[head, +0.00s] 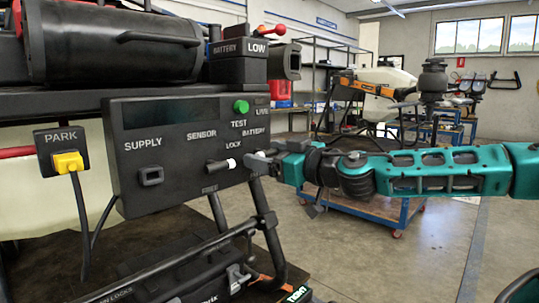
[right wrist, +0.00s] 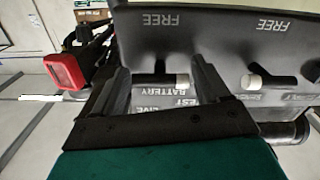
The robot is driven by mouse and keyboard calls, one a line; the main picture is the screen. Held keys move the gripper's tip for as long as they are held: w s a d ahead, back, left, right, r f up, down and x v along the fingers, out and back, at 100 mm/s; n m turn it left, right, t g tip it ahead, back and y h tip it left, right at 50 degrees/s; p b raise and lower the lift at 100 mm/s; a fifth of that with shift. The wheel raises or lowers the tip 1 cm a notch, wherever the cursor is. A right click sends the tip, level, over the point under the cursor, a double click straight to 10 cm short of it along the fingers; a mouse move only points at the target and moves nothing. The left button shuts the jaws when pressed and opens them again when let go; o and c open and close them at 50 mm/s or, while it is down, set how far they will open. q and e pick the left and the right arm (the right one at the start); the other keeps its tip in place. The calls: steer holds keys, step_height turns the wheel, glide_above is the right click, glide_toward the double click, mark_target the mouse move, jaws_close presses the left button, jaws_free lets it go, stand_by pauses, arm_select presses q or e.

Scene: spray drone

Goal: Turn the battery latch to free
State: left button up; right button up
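The dark control box (head: 130,185) carries the labels SUPPLY, SENSOR, TEST, LIVE, BATTERY, LOCK and FREE. My right gripper (head: 262,162) reaches its right edge from the right, below the BATTERY label, and hides part of the panel there. In the right wrist view the panel is upside down; the battery latch, a dark lever with a white tip (right wrist: 183,80), lies sideways between the open fingers of my right gripper (right wrist: 160,75). Its tip is close to one finger; contact is unclear. A second white-tipped lever (right wrist: 254,82), beside SENSOR, also shows in the head view (head: 222,164). My left gripper is not in view.
A green button (head: 241,106) sits above TEST. A yellow PARK plug (head: 68,162) with a cable is at left. Black tubes (head: 265,230) of the frame run below the box. A blue-edged cart (head: 375,208) stands behind my right arm.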

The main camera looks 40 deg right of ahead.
steer(key=c, duration=0.8)
